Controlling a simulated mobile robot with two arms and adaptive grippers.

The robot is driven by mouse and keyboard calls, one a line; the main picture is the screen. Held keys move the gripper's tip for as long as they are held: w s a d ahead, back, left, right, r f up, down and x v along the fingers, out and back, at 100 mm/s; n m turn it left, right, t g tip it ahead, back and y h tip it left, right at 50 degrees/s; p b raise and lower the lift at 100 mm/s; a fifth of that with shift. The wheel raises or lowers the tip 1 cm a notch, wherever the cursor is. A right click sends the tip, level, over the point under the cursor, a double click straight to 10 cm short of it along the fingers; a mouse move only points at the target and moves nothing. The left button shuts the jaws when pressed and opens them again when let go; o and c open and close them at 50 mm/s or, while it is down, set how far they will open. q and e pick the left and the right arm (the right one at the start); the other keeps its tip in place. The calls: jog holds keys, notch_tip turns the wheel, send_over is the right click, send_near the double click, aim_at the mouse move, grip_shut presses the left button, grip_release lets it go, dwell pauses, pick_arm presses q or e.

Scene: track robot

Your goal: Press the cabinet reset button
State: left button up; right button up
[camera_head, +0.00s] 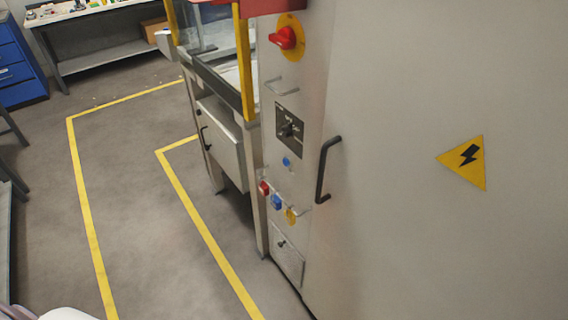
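A tall grey cabinet (400,90) fills the right side of the head view, with controls on its narrow side face. A small blue button (286,162) sits below a black switch plate (290,130). Lower down are a red control (264,188), a blue control (277,201) and a yellow one (291,215). A red rotary switch (284,38) on a yellow disc is near the top. I cannot read which control is labelled reset. Neither of my grippers is in view.
A black door handle (326,170) sticks out from the cabinet. A yellow-framed machine (222,140) stands beside it. Yellow floor lines (86,205) mark open floor on the left. A workbench (95,22) and blue drawers (18,65) stand at the back left.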

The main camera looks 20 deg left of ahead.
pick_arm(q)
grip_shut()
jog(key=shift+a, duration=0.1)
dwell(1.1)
